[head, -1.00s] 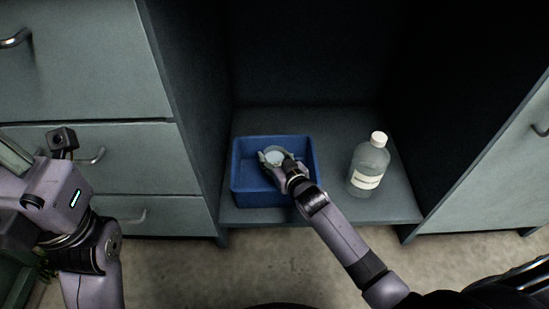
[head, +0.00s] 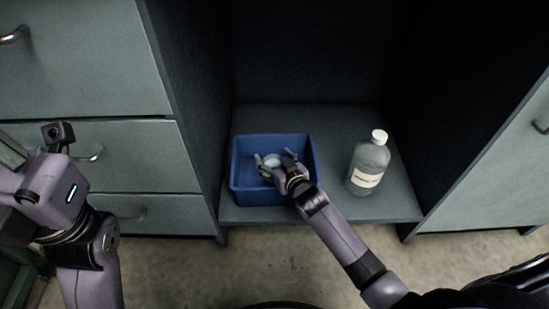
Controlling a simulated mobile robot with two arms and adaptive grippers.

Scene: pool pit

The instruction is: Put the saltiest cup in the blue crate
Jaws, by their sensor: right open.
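The blue crate (head: 243,187) stands on the low shelf inside the dark cabinet opening. A small pale cup (head: 272,160) shows inside the crate, partly hidden by my right gripper. My right gripper (head: 274,158) reaches into the crate with its fingers spread apart, one on each side of the cup. I cannot tell whether a finger still touches the cup. My left arm is at the left edge in front of the drawers, and its fingers are not clearly seen.
A clear bottle with a white cap and label (head: 369,163) stands on the shelf (head: 335,126) right of the crate. Grey drawers (head: 95,75) are on the left, and a grey cabinet door (head: 495,165) is on the right.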

